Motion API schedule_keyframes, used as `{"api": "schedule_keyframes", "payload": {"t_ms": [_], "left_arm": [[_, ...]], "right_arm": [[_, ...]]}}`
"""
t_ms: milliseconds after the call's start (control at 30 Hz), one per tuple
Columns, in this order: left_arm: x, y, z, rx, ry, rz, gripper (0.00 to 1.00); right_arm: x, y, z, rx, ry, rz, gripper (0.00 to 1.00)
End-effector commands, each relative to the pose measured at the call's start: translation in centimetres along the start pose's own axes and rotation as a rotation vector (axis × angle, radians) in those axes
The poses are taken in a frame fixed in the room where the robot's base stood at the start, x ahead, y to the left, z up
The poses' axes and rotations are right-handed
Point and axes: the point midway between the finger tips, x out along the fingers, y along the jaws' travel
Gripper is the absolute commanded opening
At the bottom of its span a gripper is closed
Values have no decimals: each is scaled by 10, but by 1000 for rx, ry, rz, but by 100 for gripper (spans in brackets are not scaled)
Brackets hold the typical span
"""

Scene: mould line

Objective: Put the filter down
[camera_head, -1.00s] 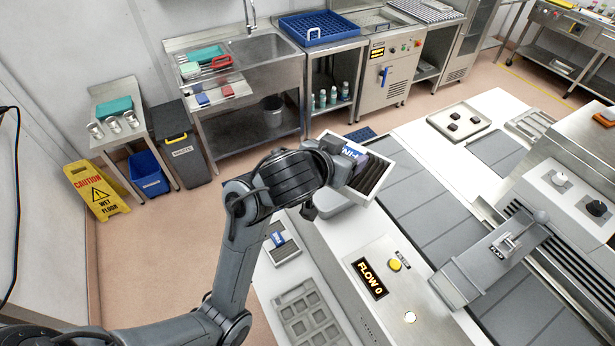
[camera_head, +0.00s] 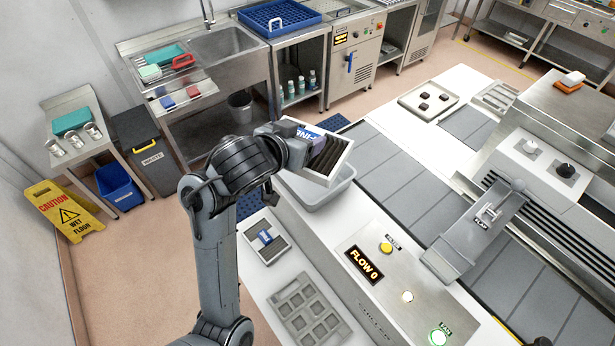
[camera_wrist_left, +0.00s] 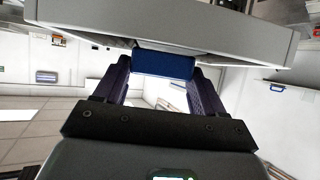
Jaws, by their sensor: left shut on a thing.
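The filter (camera_head: 328,159), a white square frame with dark pleats and a blue label, is held up in the head view above a grey tub. My left gripper (camera_head: 300,137) is shut on it at its blue tab. In the left wrist view the filter's pale frame (camera_wrist_left: 200,38) spans the top, and the gripper's dark fingers (camera_wrist_left: 160,78) close either side of the blue tab (camera_wrist_left: 163,63). The filter is tilted and clear of the tub rim. My right gripper does not show.
The grey tub (camera_head: 318,196) sits at the chiller's back end. The FLOW 0 panel (camera_head: 363,265) and conveyor (camera_head: 400,185) are to the right.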

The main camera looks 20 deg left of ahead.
Motion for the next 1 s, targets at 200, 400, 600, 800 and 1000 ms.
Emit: {"api": "schedule_keyframes", "payload": {"t_ms": [200, 400, 600, 800, 1000], "left_arm": [[33, 21, 8, 57, -3, 94, 34], [60, 35, 19, 99, -5, 169, 34], [113, 48, 50, 165, -10, 287, 34], [177, 27, 97, 217, -7, 386, 34], [210, -20, 121, 214, -1, 384, 34]], "right_arm": [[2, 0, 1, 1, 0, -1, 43], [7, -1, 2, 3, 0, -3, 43], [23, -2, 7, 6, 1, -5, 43], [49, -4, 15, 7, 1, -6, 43], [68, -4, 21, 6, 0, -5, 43]]}}
